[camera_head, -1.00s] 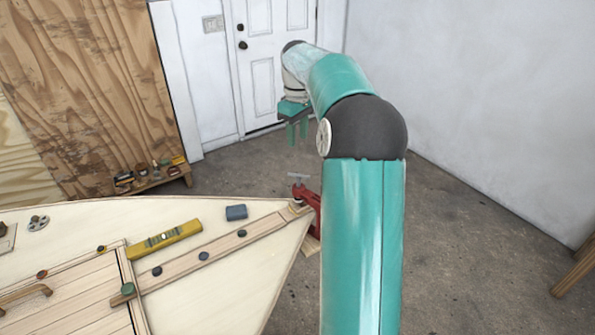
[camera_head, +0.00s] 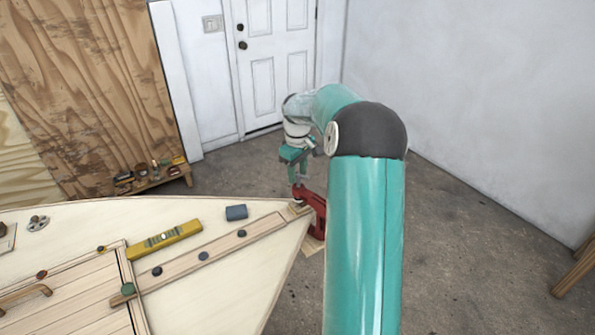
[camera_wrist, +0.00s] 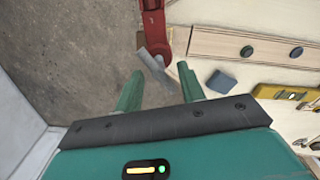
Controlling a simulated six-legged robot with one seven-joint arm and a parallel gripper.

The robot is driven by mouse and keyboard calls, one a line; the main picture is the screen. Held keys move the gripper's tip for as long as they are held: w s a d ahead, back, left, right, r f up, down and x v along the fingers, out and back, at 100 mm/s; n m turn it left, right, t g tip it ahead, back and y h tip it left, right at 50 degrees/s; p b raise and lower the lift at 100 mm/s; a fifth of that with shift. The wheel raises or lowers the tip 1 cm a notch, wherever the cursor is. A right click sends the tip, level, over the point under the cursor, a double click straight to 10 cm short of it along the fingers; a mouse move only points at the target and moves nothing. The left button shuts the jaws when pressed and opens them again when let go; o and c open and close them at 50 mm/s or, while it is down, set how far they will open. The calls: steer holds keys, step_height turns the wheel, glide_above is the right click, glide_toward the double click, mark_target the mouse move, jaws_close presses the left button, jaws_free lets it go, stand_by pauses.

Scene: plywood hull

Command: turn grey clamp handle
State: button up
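The red clamp (camera_head: 313,208) grips the tip of the plywood hull. Its grey handle (camera_wrist: 155,66) shows in the wrist view as a slanted bar at the end of the red clamp (camera_wrist: 154,22). My gripper (camera_head: 299,177) is directly above the clamp in the head view and hides the handle there. In the wrist view my gripper (camera_wrist: 159,80) has its two green fingers apart. The handle lies between and just beyond the fingertips, and nothing appears held. I cannot tell whether a finger touches it.
The hull deck (camera_head: 262,268) carries a wooden strip (camera_head: 218,246) with dark knobs, a blue-grey block (camera_head: 236,212) and a yellow level (camera_head: 165,241). A low shelf (camera_head: 150,182) stands by the plywood wall. Open floor lies right of the clamp.

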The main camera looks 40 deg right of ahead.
mark_target(298, 174)
jaws_close()
steer(key=shift+m, duration=1.9)
jaws_free()
step_height(298, 174, up, 14)
